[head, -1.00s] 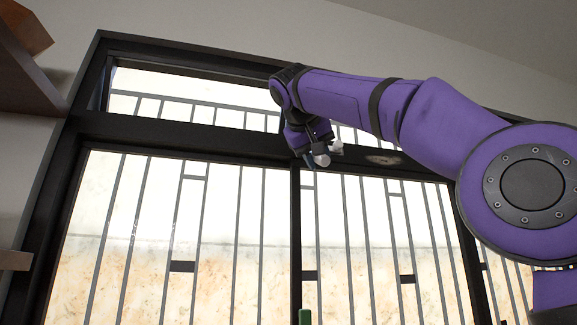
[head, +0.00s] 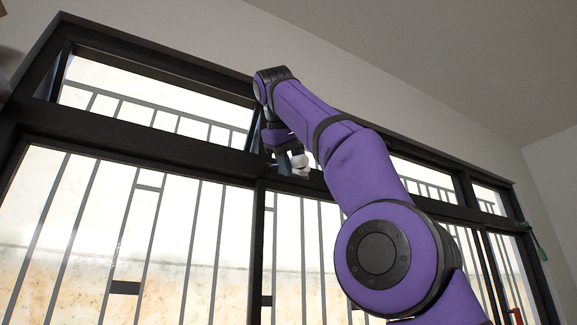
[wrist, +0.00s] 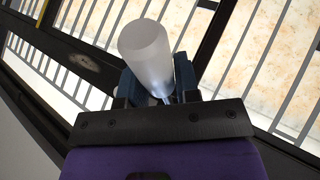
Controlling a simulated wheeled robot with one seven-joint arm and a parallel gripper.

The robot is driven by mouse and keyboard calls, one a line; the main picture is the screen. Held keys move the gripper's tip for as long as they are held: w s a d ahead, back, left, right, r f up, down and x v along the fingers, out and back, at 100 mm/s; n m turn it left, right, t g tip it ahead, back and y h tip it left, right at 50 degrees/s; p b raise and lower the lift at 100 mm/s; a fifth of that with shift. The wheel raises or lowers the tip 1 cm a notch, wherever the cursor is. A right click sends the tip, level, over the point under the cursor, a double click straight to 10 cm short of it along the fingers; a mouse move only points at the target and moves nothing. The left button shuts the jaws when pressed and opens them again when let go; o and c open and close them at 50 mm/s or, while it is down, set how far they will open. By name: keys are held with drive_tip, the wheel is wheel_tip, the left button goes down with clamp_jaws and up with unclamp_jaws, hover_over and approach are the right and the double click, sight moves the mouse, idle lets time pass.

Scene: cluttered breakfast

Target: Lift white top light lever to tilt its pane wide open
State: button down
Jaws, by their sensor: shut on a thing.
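The white lever (wrist: 146,48) is a pale, round-ended cylinder standing between the fingers in the wrist view. In the head view its small white end (head: 300,161) shows beside the fingers, at the dark bar below the top lights. My gripper (wrist: 158,88) is shut on it; it also shows in the head view (head: 289,160), partly hidden by my purple arm. The top light pane (head: 150,102) left of my gripper has a dark slanting edge at its far left. How far it is tilted I cannot tell. My arm hides part of the top row.
The dark window frame (head: 120,146) runs across the view, with large barred panes (head: 80,230) below. More top lights (head: 423,178) lie to the right. A green thing (head: 534,243) hangs at the right frame edge, with a red thing (head: 517,315) below.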

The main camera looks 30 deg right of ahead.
drive_tip(key=shift+r, duration=0.15)
drive_tip(key=c, duration=0.8)
unclamp_jaws()
drive_tip(key=shift+c, duration=0.2)
drive_tip(key=shift+d, duration=0.1)
drive_tip(key=shift+s+r, duration=0.15)
drive_tip(key=shift+r, duration=0.05)
drive_tip(key=shift+s+a+r, duration=0.1)
drive_tip(key=shift+s+a, duration=0.05)
drive_tip(key=shift+a, duration=0.3)
drive_tip(key=shift+s+a, duration=0.3)
drive_tip(key=shift+s, duration=0.05)
drive_tip(key=s+a, duration=0.7)
drive_tip(key=shift+s+a, duration=0.35)
idle(0.3)
